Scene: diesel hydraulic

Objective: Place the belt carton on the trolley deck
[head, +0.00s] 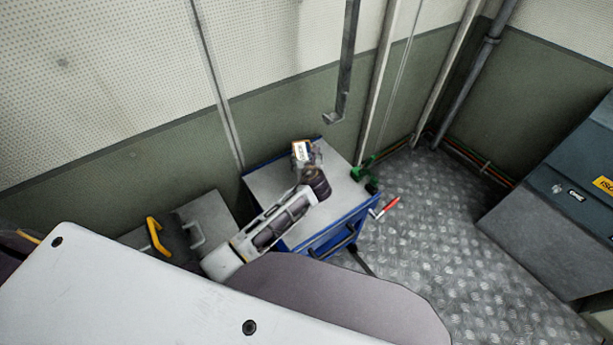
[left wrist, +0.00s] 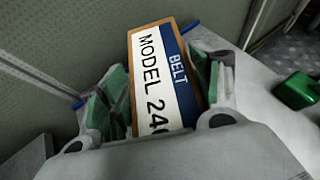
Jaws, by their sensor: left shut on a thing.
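The belt carton (left wrist: 165,75) is a brown box with a white and blue label reading "BELT" and "MODEL 24". In the left wrist view it sits between the green-padded fingers of my left gripper (left wrist: 160,100), which is shut on it. In the head view the carton (head: 301,150) shows at the end of my left arm, over the far part of the trolley deck (head: 270,185). The deck is a grey top with blue edges. I cannot tell whether the carton touches the deck. My right gripper is not in view.
A green vise-like tool (head: 364,174) stands at the deck's right edge. A red-handled part (head: 388,207) sticks out below it. Grey cases with a yellow handle (head: 155,236) stand left of the trolley. A dark grey cabinet (head: 560,190) is at the right. Much of the deck is clear.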

